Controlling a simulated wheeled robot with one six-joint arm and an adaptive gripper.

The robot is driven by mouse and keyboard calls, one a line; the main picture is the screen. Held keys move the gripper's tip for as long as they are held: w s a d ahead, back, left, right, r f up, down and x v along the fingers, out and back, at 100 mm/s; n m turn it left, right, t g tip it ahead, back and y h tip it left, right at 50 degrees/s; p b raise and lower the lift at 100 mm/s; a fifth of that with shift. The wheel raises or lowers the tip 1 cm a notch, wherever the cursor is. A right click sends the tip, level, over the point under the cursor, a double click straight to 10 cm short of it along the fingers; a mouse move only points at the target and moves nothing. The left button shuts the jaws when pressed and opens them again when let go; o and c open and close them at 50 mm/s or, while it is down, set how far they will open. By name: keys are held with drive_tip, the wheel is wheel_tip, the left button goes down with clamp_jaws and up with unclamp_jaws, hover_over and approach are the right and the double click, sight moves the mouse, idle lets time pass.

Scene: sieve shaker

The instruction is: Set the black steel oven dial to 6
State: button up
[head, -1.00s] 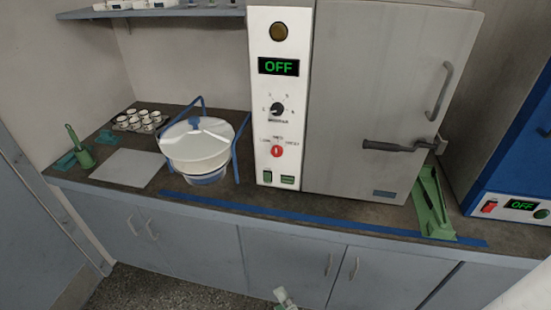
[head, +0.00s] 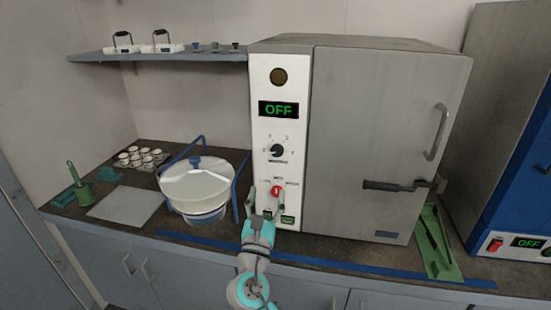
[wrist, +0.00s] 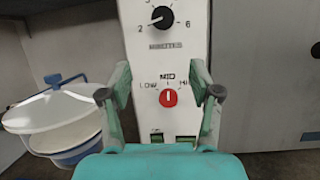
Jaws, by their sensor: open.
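The black dial (head: 277,151) is on the white control panel of the steel oven (head: 365,140), below a display reading OFF (head: 278,110). In the wrist view the black dial (wrist: 162,17) shows at the top, with 2 at its left and 6 at its right; its pointer mark looks aimed to the lower left, near 2. A red knob (wrist: 168,97), marked LOW, MID and HI, sits below it and points up at MID. My gripper (head: 264,198) is open and empty in front of the lower panel; in the wrist view its fingers (wrist: 163,93) stand either side of the red knob.
A white bowl (head: 196,185) in a blue frame stands left of the oven. The door latch handle (head: 395,186) juts out at the right. Green switches (head: 287,220) sit below the red knob. A shelf (head: 160,56) hangs at upper left.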

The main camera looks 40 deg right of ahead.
sight(276, 153)
drive_tip(key=shift+g+h, duration=0.4)
drive_tip(key=x, duration=0.4)
drive_tip(key=r+x, duration=0.1)
drive_tip(key=x, duration=0.7)
drive_tip(key=shift+s+a+r, duration=0.2)
drive_tip(key=shift+r, duration=0.05)
drive_tip(key=c, duration=1.1)
